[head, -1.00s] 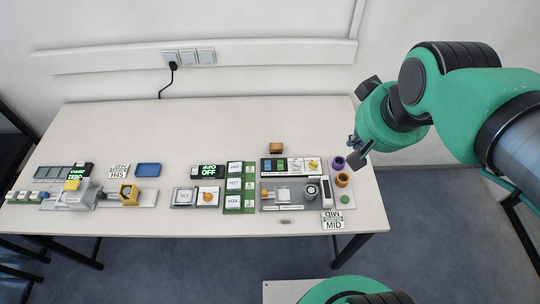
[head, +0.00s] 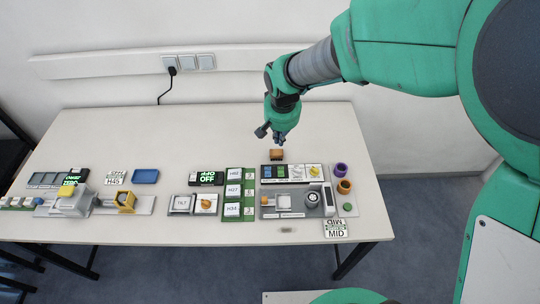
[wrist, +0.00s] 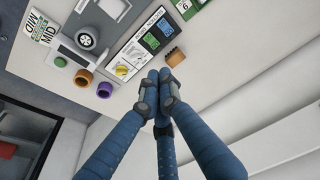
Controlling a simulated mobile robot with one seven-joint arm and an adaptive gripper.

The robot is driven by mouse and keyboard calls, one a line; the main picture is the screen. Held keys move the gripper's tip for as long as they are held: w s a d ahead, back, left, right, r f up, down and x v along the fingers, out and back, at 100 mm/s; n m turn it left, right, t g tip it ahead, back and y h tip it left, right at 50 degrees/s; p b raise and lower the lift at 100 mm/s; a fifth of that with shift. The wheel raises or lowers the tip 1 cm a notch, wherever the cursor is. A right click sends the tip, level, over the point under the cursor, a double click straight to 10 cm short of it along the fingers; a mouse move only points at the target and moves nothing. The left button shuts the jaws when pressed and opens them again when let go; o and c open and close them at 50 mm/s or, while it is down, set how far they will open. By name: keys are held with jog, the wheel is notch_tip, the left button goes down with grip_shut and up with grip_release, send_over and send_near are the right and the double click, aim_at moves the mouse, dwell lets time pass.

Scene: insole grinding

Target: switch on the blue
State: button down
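A white panel (head: 298,171) at the right of the table carries two small rocker switches and a yellow knob (head: 314,171). In the wrist view the blue switch (wrist: 151,41) and green switch (wrist: 165,27) lie beyond my fingertips. Their on or off positions are too small to tell. My gripper (head: 271,137) hangs above the table behind the panel, near a brown block (head: 277,154). In the wrist view its fingers (wrist: 159,80) are gathered together, with nothing seen between them.
Purple (head: 340,169) and orange (head: 344,186) rings and a green button (head: 348,207) lie right of the panel. A grey fixture with a round wheel (head: 312,198) stands in front. Green-framed cards (head: 233,190) lie to the left. The back of the table is mostly clear.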

send_over(270, 167)
jog(key=s, duration=0.3)
jog(key=s+x, duration=0.1)
jog(key=x, duration=0.5)
jog(key=shift+s, duration=0.2)
jog(key=shift+f, duration=0.1)
jog(key=b+x, duration=0.4)
jog(key=x, duration=0.9)
jog(key=shift+s+f, duration=0.15)
jog(key=shift+f, duration=0.2)
jog(key=shift+g+p, duration=0.4)
jog(key=shift+p, duration=0.2)
jog(key=g+p, duration=0.1)
jog(key=p, duration=0.1)
jog(key=w+f+g+p, duration=0.1)
jog(key=p, duration=0.1)
jog(key=shift+d, duration=0.1)
jog(key=shift+f, duration=0.1)
